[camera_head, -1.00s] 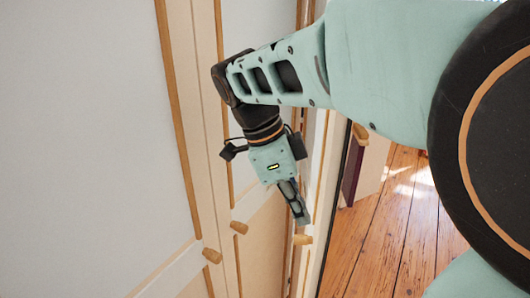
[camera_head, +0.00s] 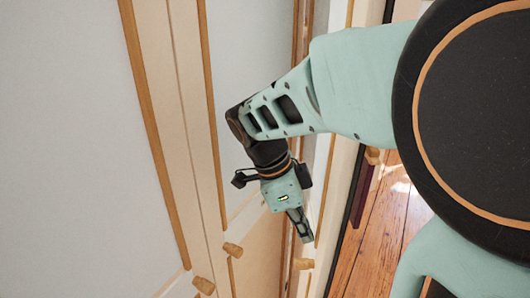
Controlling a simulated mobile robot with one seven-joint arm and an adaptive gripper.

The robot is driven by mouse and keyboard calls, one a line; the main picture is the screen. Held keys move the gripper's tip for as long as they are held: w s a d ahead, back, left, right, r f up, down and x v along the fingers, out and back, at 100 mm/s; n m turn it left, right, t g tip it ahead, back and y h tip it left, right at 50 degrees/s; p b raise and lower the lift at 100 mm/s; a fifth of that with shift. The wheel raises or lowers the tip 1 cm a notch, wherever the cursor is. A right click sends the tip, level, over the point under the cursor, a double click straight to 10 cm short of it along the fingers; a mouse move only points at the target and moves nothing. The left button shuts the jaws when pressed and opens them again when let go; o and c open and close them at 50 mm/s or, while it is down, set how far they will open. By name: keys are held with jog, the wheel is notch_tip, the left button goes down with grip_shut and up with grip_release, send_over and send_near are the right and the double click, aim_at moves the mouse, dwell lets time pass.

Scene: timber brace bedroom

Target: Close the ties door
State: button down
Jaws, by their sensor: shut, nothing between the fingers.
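Pale cabinet doors with wooden trim fill the left and middle of the head view. Two wooden knobs, a left one (camera_head: 204,285) and a second one (camera_head: 232,249), sit on neighbouring doors. A third knob (camera_head: 304,263) is on a pale door (camera_head: 326,190) seen nearly edge-on at the right. I cannot tell which is the ties door, as no label shows. My gripper (camera_head: 305,239) is shut and empty, pointing down just above the third knob. Whether it touches that door is unclear. My arm hides part of the doors behind it.
Another wooden knob (camera_head: 374,156) shows farther right, near a dark red edge (camera_head: 362,195). Wooden floor (camera_head: 385,225) is visible at the lower right and looks clear. My arm covers much of the right side.

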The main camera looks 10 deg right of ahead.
jog(key=shift+x, duration=1.35)
